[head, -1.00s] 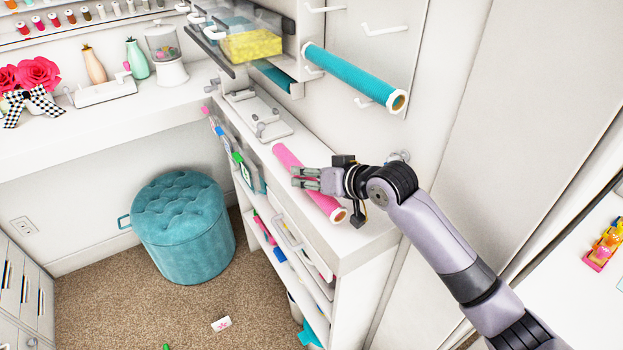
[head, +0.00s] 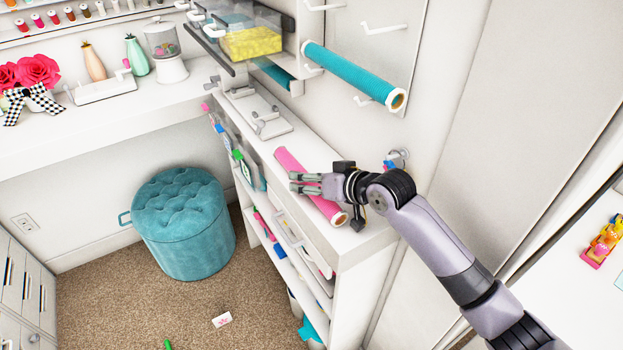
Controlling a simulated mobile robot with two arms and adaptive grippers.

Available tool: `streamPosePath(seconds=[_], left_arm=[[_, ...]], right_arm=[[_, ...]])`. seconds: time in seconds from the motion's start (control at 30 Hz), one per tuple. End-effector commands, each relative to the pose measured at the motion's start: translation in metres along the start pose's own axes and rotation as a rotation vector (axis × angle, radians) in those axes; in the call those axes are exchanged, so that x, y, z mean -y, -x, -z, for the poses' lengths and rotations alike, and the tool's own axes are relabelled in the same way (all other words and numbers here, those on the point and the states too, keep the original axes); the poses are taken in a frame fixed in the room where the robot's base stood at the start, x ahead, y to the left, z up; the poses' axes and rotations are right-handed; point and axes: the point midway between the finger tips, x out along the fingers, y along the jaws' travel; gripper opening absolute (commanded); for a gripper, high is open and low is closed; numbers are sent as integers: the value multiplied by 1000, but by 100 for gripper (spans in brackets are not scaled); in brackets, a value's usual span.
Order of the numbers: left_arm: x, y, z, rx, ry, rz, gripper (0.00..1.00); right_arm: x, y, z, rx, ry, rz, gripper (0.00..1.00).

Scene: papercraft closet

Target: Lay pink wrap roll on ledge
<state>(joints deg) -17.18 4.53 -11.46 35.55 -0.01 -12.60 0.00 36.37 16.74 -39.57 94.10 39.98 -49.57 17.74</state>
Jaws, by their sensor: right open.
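The pink wrap roll (head: 289,163) lies lengthwise on the white ledge (head: 362,246), the top of a narrow shelf unit. Its near end with the cardboard core points toward the front of the ledge. My right gripper (head: 292,182) is over the middle of the roll and hides part of it. Its fingers are apart. I cannot tell whether they touch the roll. My left gripper is not in view.
A teal roll (head: 350,73) hangs on wall hooks above the ledge. A white hook rack (head: 262,118) lies at the ledge's far end. A teal tufted stool (head: 182,225) stands on the carpet at left.

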Motion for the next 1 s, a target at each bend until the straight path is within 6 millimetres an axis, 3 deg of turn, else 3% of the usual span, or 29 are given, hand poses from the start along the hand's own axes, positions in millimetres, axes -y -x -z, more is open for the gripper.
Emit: streamPosePath(seconds=[0.27, 0.7, 1.0], left_arm=[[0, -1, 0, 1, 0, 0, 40], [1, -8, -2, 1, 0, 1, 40], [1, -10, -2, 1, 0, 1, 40]], right_arm=[[0, 8, 2, -1, 0, 0, 54], [0, 94, 1, -1, 4, -1, 54], [1, 121, 2, 0, 1, 0, 54]])
